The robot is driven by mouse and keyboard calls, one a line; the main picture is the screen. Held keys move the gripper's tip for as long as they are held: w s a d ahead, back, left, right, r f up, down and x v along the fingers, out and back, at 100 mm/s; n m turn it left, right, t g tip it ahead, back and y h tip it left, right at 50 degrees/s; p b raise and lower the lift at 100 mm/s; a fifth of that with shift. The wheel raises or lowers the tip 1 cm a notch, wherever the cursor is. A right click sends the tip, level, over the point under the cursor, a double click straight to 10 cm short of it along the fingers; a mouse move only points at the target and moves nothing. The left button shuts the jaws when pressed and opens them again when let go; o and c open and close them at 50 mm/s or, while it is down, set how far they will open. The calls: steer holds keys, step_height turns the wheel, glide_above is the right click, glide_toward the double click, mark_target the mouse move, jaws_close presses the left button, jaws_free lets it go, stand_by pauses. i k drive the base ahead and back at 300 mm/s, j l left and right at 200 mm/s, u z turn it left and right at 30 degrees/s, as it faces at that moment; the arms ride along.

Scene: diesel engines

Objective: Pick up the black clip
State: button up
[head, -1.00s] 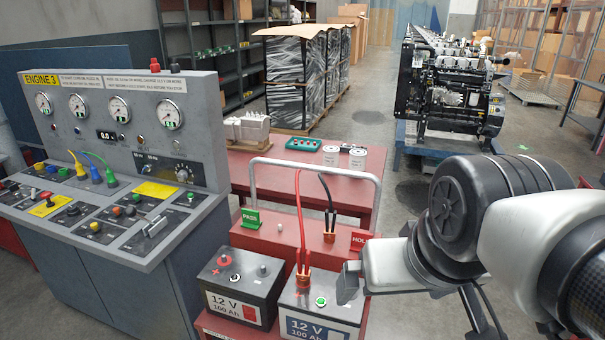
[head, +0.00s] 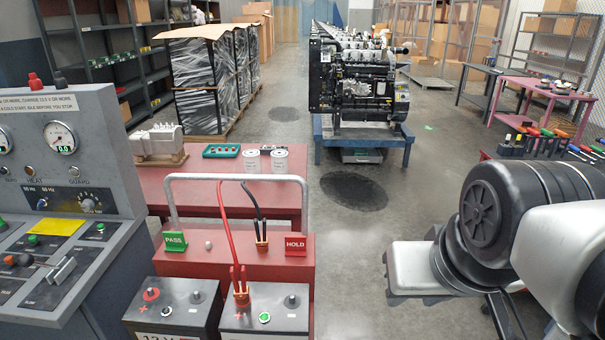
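The black clip (head: 262,240) has copper-coloured jaws and dark handles, with a black cable rising from it. It stands on the raised red box of the battery cart, between the PASS and HOLD signs. The red clip (head: 240,289), on a red cable, is on a terminal of the right-hand battery (head: 268,318). My gripper (head: 403,276) is at the right, apart from the black clip and to its right. Its grey housing shows, but its fingers cannot be made out, so its opening is unclear. I see nothing held in it.
The green PASS sign (head: 174,241) and red HOLD sign (head: 295,245) flank the black clip. A grey cart handle (head: 238,177) arches behind it. Another battery (head: 172,307) stands left. A control console (head: 62,180) is at far left. Open floor (head: 350,235) lies right of the cart.

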mark_target(260, 241)
steer(key=i+l+z, duration=0.15)
steer(key=l, duration=0.15)
steer(key=l+z, duration=0.15)
steer(key=l, duration=0.15)
steer(key=i+l+z, duration=0.2)
steer(key=i+l+u, duration=0.2)
steer(key=i+l, duration=0.15)
steer(key=i, duration=0.25)
steer(key=i+l+u, duration=0.15)
steer(key=i+l, duration=0.3)
steer(key=i+u, duration=0.25)
steer(key=u, duration=0.15)
steer(key=i+u, duration=0.35)
steer(key=i+l+u, duration=0.1)
steer(key=u, duration=0.3)
steer(key=i+l+u, duration=0.2)
steer(key=u, duration=0.15)
steer(key=i+u, duration=0.2)
steer(key=u, duration=0.2)
steer(key=i+u, duration=0.15)
steer(key=u, duration=0.3)
steer(key=i+l+u, duration=0.15)
steer(key=u, duration=0.25)
steer(key=i+l+u, duration=0.15)
steer(key=u, duration=0.25)
